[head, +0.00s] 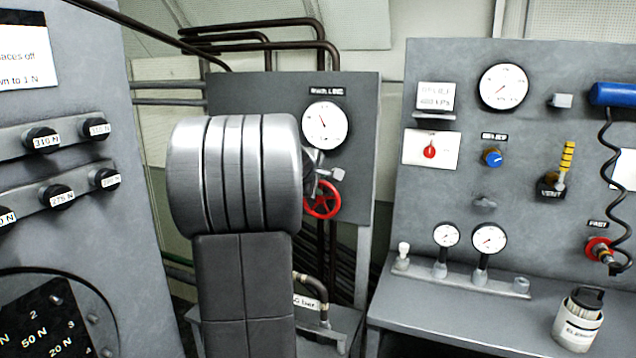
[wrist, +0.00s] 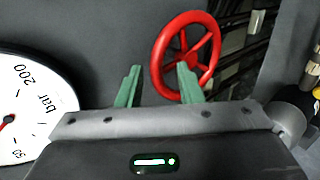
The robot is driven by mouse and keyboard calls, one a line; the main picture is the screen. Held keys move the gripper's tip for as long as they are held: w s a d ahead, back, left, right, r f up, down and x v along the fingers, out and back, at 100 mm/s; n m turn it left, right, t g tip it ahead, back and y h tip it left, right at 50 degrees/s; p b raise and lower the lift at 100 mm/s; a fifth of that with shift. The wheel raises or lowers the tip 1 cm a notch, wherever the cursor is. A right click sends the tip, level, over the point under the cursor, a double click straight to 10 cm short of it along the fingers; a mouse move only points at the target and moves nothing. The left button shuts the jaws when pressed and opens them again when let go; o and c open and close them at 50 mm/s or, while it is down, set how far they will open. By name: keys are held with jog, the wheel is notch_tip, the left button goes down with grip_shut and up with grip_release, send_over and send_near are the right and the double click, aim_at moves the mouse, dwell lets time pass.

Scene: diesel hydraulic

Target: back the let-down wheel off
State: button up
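The let-down wheel is a red spoked handwheel (head: 323,200) on a grey panel, under a round gauge in the head view. In the wrist view the red wheel (wrist: 158,62) is large, seen at an angle beyond the fingers. My gripper (wrist: 158,84) is open, its two green fingers apart. The left finger shows left of the rim; the right finger overlaps the wheel's lower part. The wheel's lower left rim appears between them, but I cannot tell whether anything touches. In the head view my arm hides most of the gripper, just left of the wheel.
A white gauge (head: 325,125) sits above the wheel; its face also shows close at left in the wrist view (wrist: 35,110). Dark pipes (head: 260,24) run behind. A bench panel (head: 450,215) with gauges and knobs stands right, a weight cabinet (head: 125,240) left.

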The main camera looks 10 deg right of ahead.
grip_shut()
jog(key=shift+w+a, duration=0.1)
